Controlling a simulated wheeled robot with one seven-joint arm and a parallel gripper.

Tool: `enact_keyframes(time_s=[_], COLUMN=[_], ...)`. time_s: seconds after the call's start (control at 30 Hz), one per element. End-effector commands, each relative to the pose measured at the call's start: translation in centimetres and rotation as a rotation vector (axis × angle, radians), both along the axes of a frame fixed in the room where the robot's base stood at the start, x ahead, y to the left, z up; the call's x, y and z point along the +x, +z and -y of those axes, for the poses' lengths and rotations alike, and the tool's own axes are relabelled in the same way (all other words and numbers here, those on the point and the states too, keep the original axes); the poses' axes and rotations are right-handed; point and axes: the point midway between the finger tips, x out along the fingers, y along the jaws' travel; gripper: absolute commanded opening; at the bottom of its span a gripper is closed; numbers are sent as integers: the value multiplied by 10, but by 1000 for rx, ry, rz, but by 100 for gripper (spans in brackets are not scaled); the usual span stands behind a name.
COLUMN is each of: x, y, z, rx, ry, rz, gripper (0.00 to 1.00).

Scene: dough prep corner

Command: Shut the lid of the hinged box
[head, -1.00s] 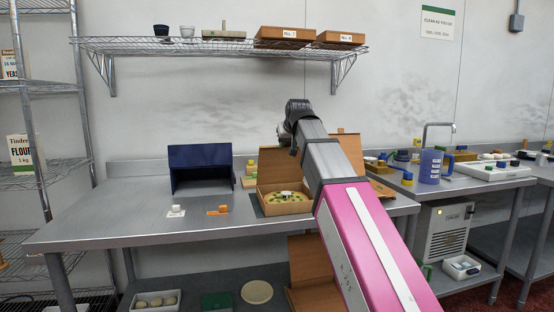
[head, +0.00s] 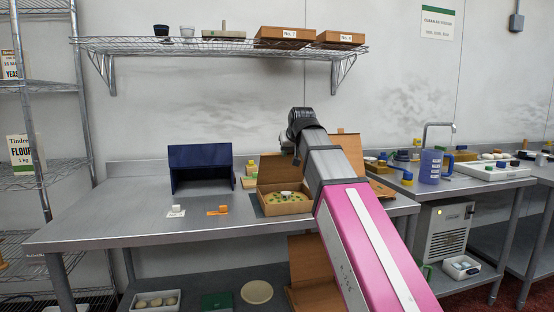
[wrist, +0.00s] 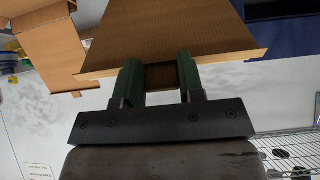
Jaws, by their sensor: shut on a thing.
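The hinged box (head: 287,208) is a brown, wood-coloured box on the steel table, left of my arm in the head view. Its lid (head: 269,171) stands raised at the back of the box. A pale round item with green spots and a white piece lies inside. In the wrist view the lid (wrist: 170,40) fills the upper middle. My gripper (wrist: 159,80) has its two green fingers closed on a brown tab at the lid's edge. In the head view my arm hides part of the lid and the fingers.
A dark blue open-fronted bin (head: 200,168) stands left of the box. A white block (head: 175,210) and an orange block (head: 222,209) lie in front of it. Another raised brown panel (head: 348,150) stands behind my arm. The table's left front is clear.

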Motion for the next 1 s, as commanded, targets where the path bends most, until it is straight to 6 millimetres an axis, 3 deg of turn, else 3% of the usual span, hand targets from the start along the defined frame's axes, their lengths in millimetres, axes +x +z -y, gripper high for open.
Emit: enact_keyframes(time_s=[0.3, 0.73, 1.0], x=[-22, -23, -38], y=[-20, -23, -41], z=[6, 7, 11], rx=[-1, -1, -1], ry=[0, 0, 0], rz=[-3, -2, -3], gripper=[23, 23, 23])
